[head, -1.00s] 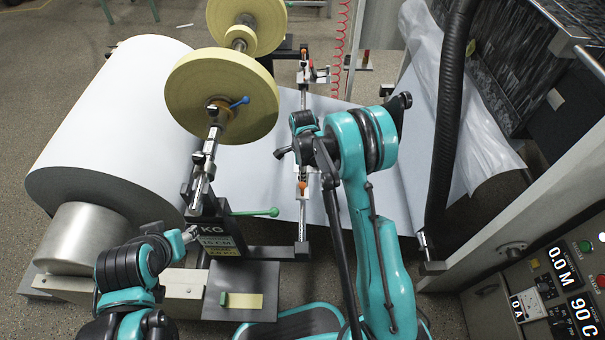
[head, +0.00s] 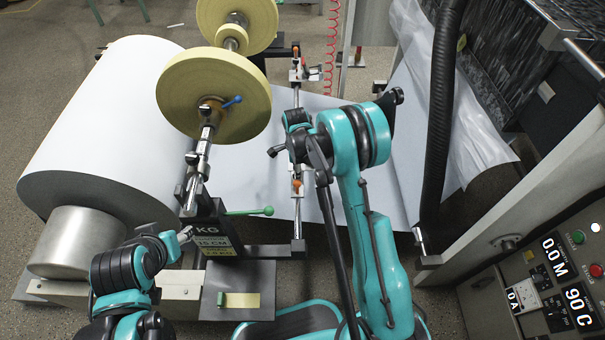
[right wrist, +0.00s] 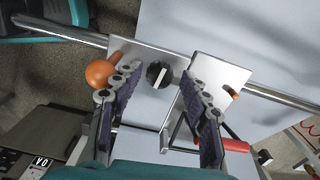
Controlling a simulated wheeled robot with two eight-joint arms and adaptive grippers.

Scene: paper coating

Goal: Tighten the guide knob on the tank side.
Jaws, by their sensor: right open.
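In the right wrist view a round black knob (right wrist: 159,74) with a white bar sits on a pale guide plate (right wrist: 220,72) on a metal rail (right wrist: 62,33). My right gripper (right wrist: 155,92) is open, with its fingers on either side of the knob in the picture; I cannot tell whether they touch it. An orange ball handle (right wrist: 100,73) is close beside the left finger. In the head view an orange-topped guide (head: 297,187) is on the near part of the rail. My left gripper (head: 186,235) is at the lower left, too small to judge.
A large white paper roll (head: 105,120) and yellow discs (head: 215,85) stand at the left. A green-ended lever (head: 255,211) projects towards the rail. A black hose (head: 437,120) and a control panel (head: 540,285) are at the right. White paper (head: 245,155) spreads under the rail.

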